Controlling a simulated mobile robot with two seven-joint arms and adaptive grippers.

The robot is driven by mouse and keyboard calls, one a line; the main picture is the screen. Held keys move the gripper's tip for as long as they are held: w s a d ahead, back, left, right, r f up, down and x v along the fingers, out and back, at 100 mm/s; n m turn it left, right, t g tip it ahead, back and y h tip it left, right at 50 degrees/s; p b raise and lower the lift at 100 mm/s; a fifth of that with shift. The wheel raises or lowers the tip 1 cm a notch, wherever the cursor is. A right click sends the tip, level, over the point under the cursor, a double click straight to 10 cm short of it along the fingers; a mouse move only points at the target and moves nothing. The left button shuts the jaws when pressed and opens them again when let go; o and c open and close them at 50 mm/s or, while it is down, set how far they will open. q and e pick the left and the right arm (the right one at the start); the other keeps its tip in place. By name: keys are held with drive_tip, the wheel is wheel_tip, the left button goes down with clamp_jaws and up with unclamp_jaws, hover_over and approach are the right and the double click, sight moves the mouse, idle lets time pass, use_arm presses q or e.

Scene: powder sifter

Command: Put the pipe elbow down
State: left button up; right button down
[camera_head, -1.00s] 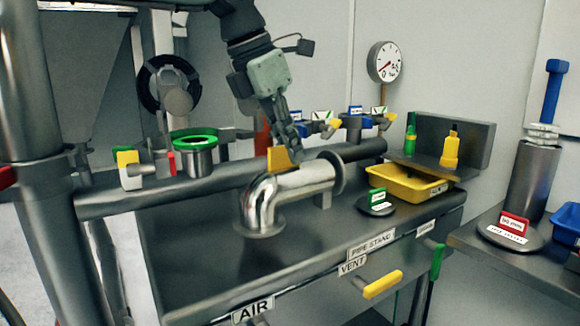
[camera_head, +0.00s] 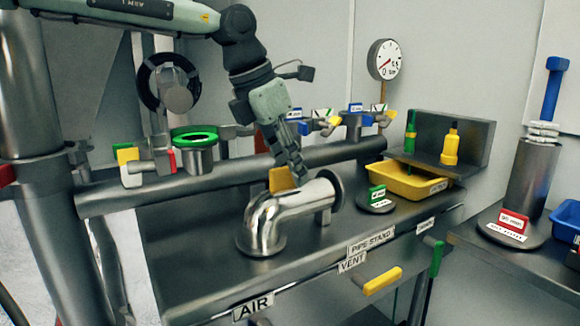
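The shiny metal pipe elbow (camera_head: 275,212) is at the bench, its round flange low on the left and its other flange at the right end. A yellow tab (camera_head: 281,180) stands up at its top. My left gripper (camera_head: 296,178) reaches down from above, its fingers closed together at the tab and the top of the elbow. The exact contact is partly hidden. The lower flange is at or just over the bench top; I cannot tell if it bears on it. A "PIPE STAND" label (camera_head: 370,243) is on the bench front. My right gripper is not in view.
A thick horizontal pipe (camera_head: 130,195) with a green-rimmed port (camera_head: 194,137) runs behind the elbow. A yellow tray (camera_head: 407,184) and a round base with a green tag (camera_head: 376,200) stand to the right. The yellow vent handle (camera_head: 383,282) sticks out in front. The bench front-left is bare.

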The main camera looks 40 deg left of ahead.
use_arm(q)
drive_tip(key=v, duration=1.2)
